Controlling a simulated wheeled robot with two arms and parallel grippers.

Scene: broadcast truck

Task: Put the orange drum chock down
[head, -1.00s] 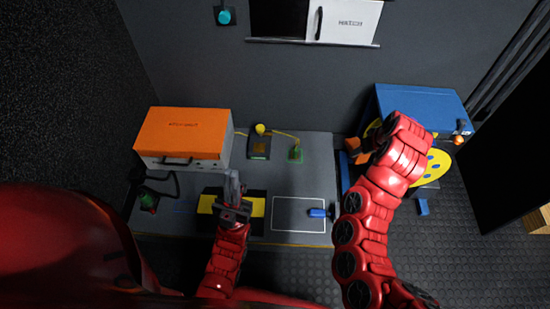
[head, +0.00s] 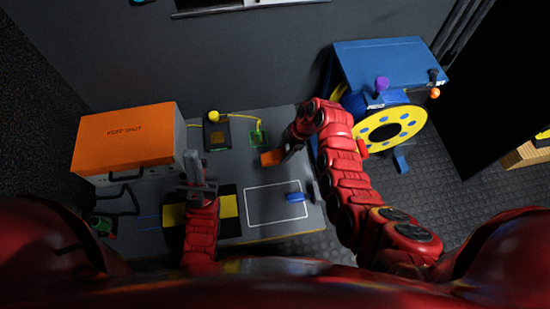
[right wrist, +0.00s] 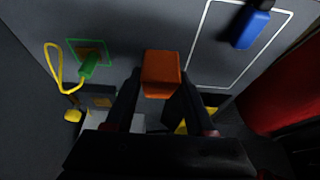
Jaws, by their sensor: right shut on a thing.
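The orange drum chock (head: 271,158) is a small orange block held at the tips of my right gripper (head: 282,155). It is over the grey worktop (head: 230,150), between the green-outlined square and the white-outlined rectangle; I cannot tell whether it touches the top. In the right wrist view the chock (right wrist: 161,72) sits between the two dark fingers of the right gripper (right wrist: 158,88). My left gripper (head: 197,170) is above the worktop by the black and yellow mat, with no object visible in it; its jaw gap is unclear.
An orange-lidded case (head: 125,140) stands at the worktop's left. A yellow cable runs to a green plug (head: 259,137). A blue object (head: 295,197) lies at the white rectangle's right edge (head: 265,222); the rectangle is otherwise bare. The yellow-flanged drum (head: 388,132) and blue stand (head: 385,58) are right.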

